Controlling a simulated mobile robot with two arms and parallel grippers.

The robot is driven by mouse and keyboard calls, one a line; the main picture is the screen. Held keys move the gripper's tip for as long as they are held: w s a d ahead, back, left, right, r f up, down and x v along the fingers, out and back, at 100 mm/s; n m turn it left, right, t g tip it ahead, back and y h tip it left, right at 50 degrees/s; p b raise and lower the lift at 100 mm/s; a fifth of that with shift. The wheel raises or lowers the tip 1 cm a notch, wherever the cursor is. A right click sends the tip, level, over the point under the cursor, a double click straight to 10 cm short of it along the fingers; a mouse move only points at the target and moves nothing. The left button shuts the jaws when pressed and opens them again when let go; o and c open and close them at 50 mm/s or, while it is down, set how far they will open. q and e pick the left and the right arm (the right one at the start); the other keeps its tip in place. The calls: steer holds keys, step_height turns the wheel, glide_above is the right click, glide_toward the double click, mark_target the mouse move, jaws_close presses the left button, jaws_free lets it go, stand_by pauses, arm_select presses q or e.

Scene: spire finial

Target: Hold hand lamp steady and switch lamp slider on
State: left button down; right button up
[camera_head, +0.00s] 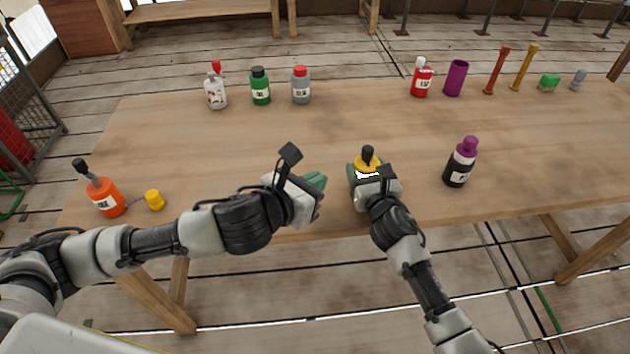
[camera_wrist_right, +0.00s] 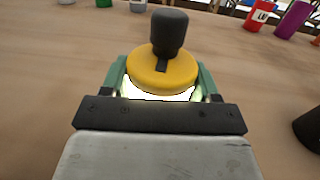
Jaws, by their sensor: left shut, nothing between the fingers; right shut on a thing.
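The hand lamp, with a round yellow cap (camera_head: 371,164) and a black knob on top, stands upright near the table's front edge. My right gripper (camera_head: 366,170) is shut on it, with green fingers on both sides. In the right wrist view the lamp (camera_wrist_right: 162,72) shows between the fingers (camera_wrist_right: 161,82), with a bright whitish band below the cap. A slider cannot be made out; the lower body is hidden by my gripper. My left gripper (camera_head: 317,184) is shut and empty, left of the lamp and apart from it.
A black bottle with a purple cap (camera_head: 461,163) stands right of the lamp. An orange bottle (camera_head: 104,195) and a small yellow piece (camera_head: 154,199) are at the left. Several bottles and tools line the back. The wooden table (camera_head: 330,130) is clear in the middle.

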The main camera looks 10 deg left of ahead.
steer(key=o, duration=1.1)
